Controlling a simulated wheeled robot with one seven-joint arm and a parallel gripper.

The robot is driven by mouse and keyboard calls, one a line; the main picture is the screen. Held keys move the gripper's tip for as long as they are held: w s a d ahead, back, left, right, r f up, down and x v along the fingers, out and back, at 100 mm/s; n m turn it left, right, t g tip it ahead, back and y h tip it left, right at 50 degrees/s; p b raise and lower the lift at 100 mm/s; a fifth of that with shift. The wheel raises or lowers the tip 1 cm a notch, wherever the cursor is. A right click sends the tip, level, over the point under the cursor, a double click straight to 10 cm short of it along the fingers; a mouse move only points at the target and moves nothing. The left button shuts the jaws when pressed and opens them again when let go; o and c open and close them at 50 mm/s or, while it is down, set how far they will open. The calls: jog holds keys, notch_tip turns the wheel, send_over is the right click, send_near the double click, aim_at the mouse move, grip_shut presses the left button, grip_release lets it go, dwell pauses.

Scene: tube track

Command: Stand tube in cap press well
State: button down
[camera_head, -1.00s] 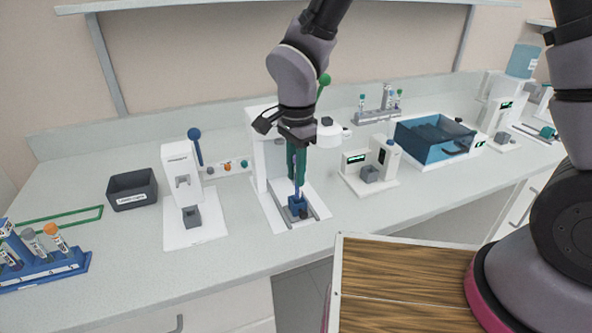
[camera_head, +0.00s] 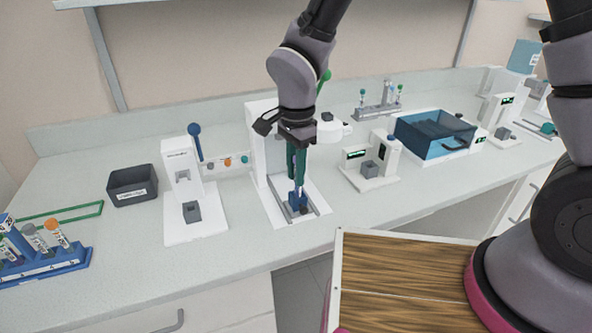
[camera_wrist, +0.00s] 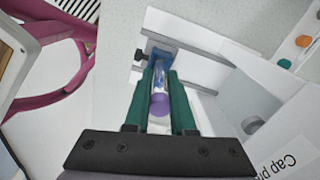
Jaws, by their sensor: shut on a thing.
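My gripper (camera_head: 298,180) points down over the cap press, its green fingers shut on a tube. In the wrist view, the tube (camera_wrist: 159,80) is clear with a purple cap (camera_wrist: 159,105), held between the fingers (camera_wrist: 160,100). The tube's far end meets the blue well block (camera_wrist: 147,52); how deep it sits in the well is hidden. In the head view, the blue well block (camera_head: 293,205) is just below the fingertips, on the white base of the cap press (camera_head: 260,155). The fingers hide most of the tube there.
Left of the press stand a white device with a blue-knobbed lever (camera_head: 180,170), a dark bin (camera_head: 132,188) and a blue tube rack (camera_head: 65,258). To the right are a small white device (camera_head: 386,155) and a blue tray (camera_head: 428,148). The press's round white head (camera_head: 330,132) is close beside my wrist.

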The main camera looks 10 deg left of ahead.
jog(key=shift+f, duration=0.25)
jog(key=shift+f, duration=0.3)
jog(key=c, duration=0.7)
grip_release()
notch_tip(320, 180, up, 11)
jog(key=shift+d+f, duration=0.1)
